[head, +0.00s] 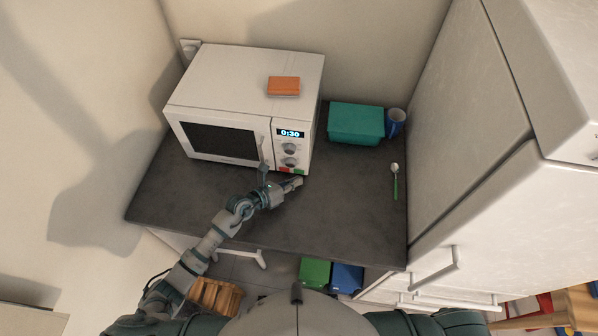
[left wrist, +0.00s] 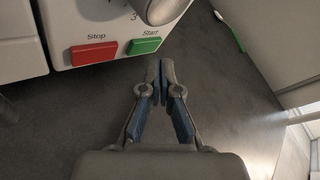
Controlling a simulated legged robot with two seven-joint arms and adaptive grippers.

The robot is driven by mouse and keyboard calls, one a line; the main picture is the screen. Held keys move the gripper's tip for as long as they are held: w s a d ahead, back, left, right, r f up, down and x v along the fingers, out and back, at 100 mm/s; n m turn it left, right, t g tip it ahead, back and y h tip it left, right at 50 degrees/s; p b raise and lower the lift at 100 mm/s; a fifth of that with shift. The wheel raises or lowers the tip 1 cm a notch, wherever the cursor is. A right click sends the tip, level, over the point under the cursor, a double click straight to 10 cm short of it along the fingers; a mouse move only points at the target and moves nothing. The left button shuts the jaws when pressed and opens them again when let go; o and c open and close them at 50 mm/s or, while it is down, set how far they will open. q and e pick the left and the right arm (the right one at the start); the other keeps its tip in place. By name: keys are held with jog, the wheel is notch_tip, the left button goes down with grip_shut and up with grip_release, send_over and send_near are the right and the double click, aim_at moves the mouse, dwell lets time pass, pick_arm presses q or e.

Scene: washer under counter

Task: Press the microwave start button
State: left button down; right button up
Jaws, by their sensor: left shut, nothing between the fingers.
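The white microwave (head: 246,92) stands on the dark counter with its door shut, and its display (head: 290,133) reads 0:30. In the left wrist view the green Start button (left wrist: 145,46) sits at the lower right of the panel, right of the red Stop button (left wrist: 94,54). My left gripper (head: 297,182) is shut and empty, in front of the panel's lower right corner. In the left wrist view its fingertips (left wrist: 160,62) appear just below and right of the Start button; I cannot tell whether they touch the microwave. My right gripper is not in view.
An orange block (head: 284,86) lies on the microwave. A teal box (head: 356,123), a blue cup (head: 395,122) and a green-handled spoon (head: 395,182) are on the counter to the right. A tall white cabinet (head: 470,110) bounds the right side. The counter's front right (head: 350,220) is clear.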

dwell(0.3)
pick_arm(q)
jog(key=shift+w, duration=0.1)
jog(key=shift+w+r, duration=0.1)
jog(key=shift+w, duration=0.15)
